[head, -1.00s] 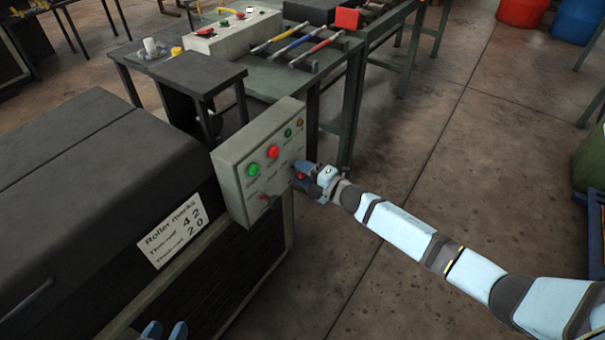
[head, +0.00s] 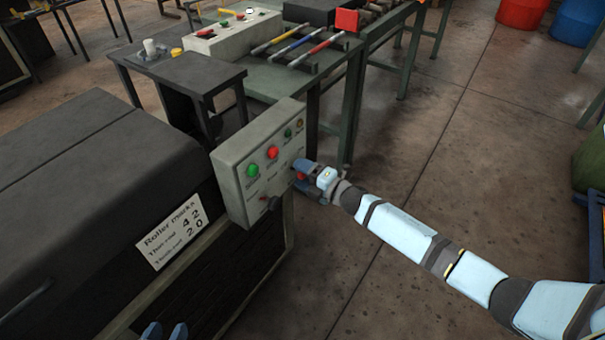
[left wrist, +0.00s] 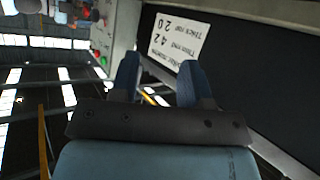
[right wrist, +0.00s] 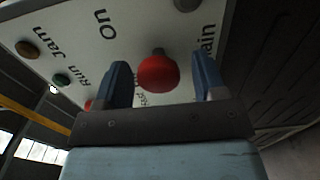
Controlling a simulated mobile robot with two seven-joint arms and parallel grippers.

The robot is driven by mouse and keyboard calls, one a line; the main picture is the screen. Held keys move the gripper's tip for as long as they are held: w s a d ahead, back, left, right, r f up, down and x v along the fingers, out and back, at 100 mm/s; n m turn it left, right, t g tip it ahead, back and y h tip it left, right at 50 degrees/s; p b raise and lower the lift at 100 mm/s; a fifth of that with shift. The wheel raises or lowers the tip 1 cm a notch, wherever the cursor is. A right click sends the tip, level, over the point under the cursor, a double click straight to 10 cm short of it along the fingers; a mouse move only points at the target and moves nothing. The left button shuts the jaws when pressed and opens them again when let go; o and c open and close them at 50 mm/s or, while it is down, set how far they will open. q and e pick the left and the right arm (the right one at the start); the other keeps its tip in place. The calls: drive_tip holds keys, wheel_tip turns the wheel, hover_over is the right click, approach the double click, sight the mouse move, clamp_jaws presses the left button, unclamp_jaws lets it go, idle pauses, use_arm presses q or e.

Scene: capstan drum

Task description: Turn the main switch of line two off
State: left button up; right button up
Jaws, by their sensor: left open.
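A grey control box (head: 240,165) stands at the end of the dark roller machine, with green and red buttons, small lamps and a dark knob (head: 270,203) low on its face. My right gripper (head: 303,174) is at the right part of this face. In the right wrist view a round red knob (right wrist: 158,73) lies between its open fingers, with gaps on both sides. The word "On" is left of it and a partly hidden "ain" right of it. My left gripper (head: 165,332) is open and empty at the bottom edge; it also shows in the left wrist view (left wrist: 160,75).
A roller marks sign (head: 172,230) is on the dark machine (head: 80,190). Another control box (head: 228,36) with buttons stands on the table behind, near coloured rollers (head: 290,45). No line number is readable on either box.

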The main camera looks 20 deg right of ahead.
drive_tip(key=p+v, duration=0.1)
drive_tip(key=v, duration=1.2)
drive_tip(key=shift+s+d+p, duration=0.25)
drive_tip(key=shift+s+p, duration=0.05)
drive_tip(key=shift+p, duration=0.1)
drive_tip(key=shift+r, duration=0.15)
